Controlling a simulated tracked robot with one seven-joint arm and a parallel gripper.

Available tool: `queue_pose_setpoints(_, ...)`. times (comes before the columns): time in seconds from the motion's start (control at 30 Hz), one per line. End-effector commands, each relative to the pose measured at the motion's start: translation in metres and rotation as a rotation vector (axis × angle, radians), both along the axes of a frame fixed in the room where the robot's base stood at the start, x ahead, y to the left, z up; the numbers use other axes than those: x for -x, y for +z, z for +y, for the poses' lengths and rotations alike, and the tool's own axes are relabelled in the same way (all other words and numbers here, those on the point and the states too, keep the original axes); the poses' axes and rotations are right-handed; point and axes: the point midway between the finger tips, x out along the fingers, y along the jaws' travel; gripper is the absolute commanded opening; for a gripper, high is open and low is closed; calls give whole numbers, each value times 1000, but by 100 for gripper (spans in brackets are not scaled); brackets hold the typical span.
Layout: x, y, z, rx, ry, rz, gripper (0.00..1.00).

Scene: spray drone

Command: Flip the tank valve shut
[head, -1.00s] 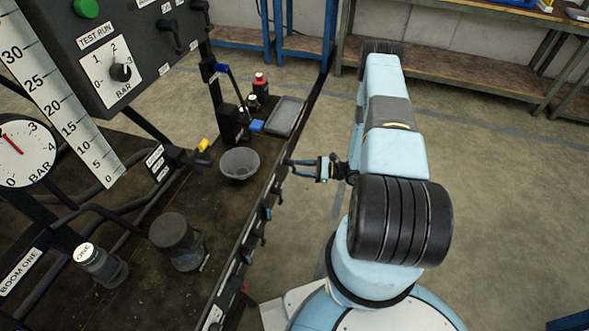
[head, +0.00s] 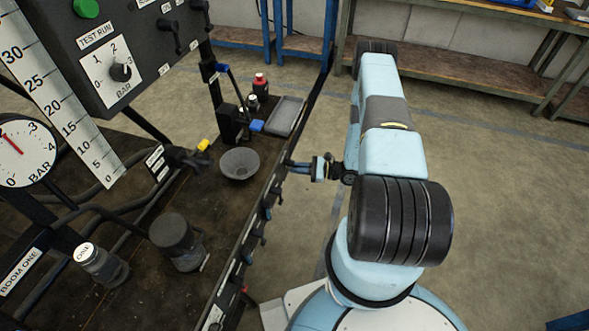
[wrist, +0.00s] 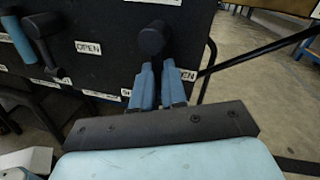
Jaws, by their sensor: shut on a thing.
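In the wrist view, a black valve lever (wrist: 152,40) with a round hub is mounted on a dark panel. Its handle hangs down between the two blue fingers of my gripper (wrist: 164,82), which is shut on it. An "OPEN" label (wrist: 88,47) is left of the hub. A label beginning "SH" (wrist: 125,92) is lower down, partly hidden by a finger. The name of this valve is not readable. In the head view, my gripper (head: 292,165) is at the bench's front edge, where the held lever is too hidden to make out.
Another black lever (wrist: 43,45) is to the left on the same panel, with a blue handle (wrist: 15,38) beyond it. On the bench are a dark bowl (head: 240,163), a grey tray (head: 285,116) and a red-capped bottle (head: 260,86). Open floor lies right of my arm.

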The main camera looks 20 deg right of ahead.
Motion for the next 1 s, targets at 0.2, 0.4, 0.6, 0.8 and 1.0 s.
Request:
queue_pose_setpoints(0.2, -1, 0, -1, -3, -3, 3, 0)
queue_pose_setpoints(0.4, 2, -1, 1, -71, -7, 93, 0)
queue_pose_setpoints(0.6, 5, -1, 3, -146, -6, 196, 0)
queue_pose_setpoints(0.8, 5, -1, 4, -164, -5, 221, 0)
queue_pose_setpoints(1.0, 5, -1, 3, -163, -6, 219, 13)
